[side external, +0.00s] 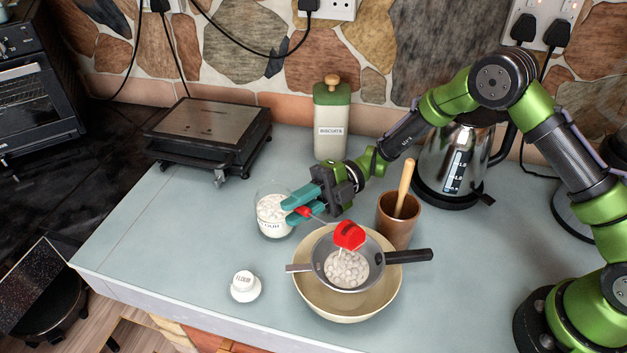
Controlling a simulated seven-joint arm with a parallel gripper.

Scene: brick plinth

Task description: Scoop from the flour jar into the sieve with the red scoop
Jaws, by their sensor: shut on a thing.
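My gripper (301,207) is shut on the handle of the red scoop (349,235), just right of the flour jar and left of the sieve. The scoop's bowl is over the sieve (322,268), tilted, with pale streaks at its lower edge. The grey sieve has a black handle pointing right and rests on a cream bowl (308,297); whitish round lumps (346,269) lie in it. The glass flour jar (272,230) is open and holds white flour; my gripper hides part of its right side. The white lid (245,283) marked flour lies on the counter in front.
A brown pot (388,231) with a wooden stick stands just behind the sieve. The counter's left part is clear.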

